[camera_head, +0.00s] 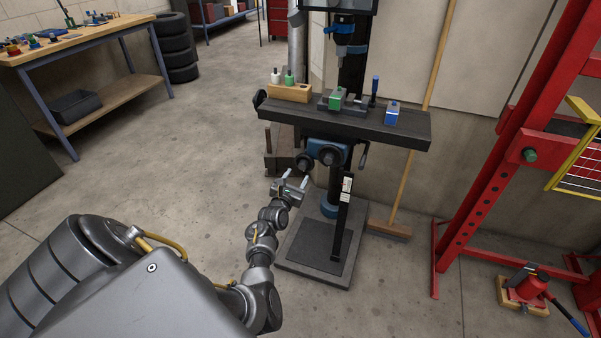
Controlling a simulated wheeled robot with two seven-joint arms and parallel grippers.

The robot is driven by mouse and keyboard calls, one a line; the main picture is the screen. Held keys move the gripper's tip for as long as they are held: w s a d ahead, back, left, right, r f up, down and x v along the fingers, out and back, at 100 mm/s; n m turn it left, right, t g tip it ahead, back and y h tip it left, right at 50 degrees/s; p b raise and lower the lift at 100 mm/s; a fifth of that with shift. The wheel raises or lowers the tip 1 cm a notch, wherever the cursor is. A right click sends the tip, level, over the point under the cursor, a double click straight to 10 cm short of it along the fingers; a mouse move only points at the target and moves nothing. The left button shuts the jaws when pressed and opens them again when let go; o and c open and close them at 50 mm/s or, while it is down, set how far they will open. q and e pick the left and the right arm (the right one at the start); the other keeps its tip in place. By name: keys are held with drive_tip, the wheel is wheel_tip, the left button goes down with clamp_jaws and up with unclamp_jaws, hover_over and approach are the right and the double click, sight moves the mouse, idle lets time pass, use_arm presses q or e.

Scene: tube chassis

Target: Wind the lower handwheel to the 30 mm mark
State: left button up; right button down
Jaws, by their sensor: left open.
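A drill press stands in the middle, with two dark round knobs or wheels under its table: one on the left (304,162) and one (328,156) on the blue housing. I cannot tell for sure which is the lower handwheel. A dark upright bar with a white scale label (346,185) stands below them; its marks are too small to read. My left gripper (293,182) is open and empty, just below the left wheel and apart from it as far as I can see. My right gripper is out of view.
A crank lever (363,156) hangs at the right. A broom (388,228) and red frame (475,190) stand right.

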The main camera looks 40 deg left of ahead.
sight(302, 168)
use_arm(q)
drive_tip(key=b+x, duration=0.1)
drive_tip(key=x, duration=0.4)
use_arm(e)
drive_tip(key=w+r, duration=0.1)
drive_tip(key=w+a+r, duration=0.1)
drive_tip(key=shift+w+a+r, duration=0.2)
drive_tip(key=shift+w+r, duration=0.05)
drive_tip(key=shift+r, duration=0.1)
use_arm(q)
drive_tip(key=shift+s, duration=0.1)
drive_tip(key=c, duration=1)
drive_tip(key=shift+o, duration=0.2)
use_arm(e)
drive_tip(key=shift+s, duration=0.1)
